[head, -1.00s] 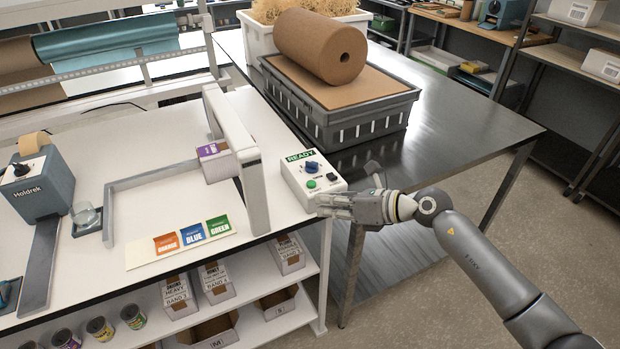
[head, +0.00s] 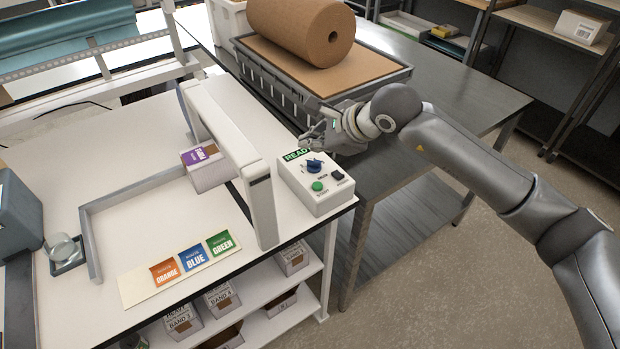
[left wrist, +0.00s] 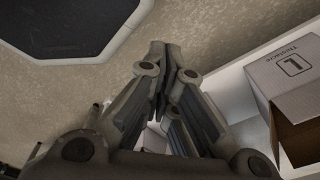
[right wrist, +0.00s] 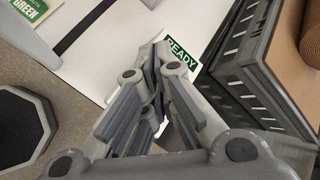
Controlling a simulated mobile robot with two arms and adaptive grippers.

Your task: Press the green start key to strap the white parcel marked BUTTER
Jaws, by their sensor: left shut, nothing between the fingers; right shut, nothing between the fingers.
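The white control box (head: 328,197) sits at the right end of the white bench. It has a READY label (head: 297,155), a blue knob (head: 314,166), a green start key (head: 318,186) and a black key (head: 338,175). The parcel (head: 208,167), white with a purple label, stands by the strapping arch (head: 262,200); its label is too small to read surely. My right gripper (head: 308,143) is shut and empty, just behind the box near the READY label. In the right wrist view the READY label (right wrist: 183,54) shows beyond its fingers. My left gripper (left wrist: 160,50) is shut and empty, away from the box.
A grey crate (head: 300,105) with a brown paper roll (head: 300,35) stands on the steel table behind the box. Orange, blue and green cards (head: 193,256) lie on the bench front. A cardboard box (left wrist: 285,80) shows in the left wrist view.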

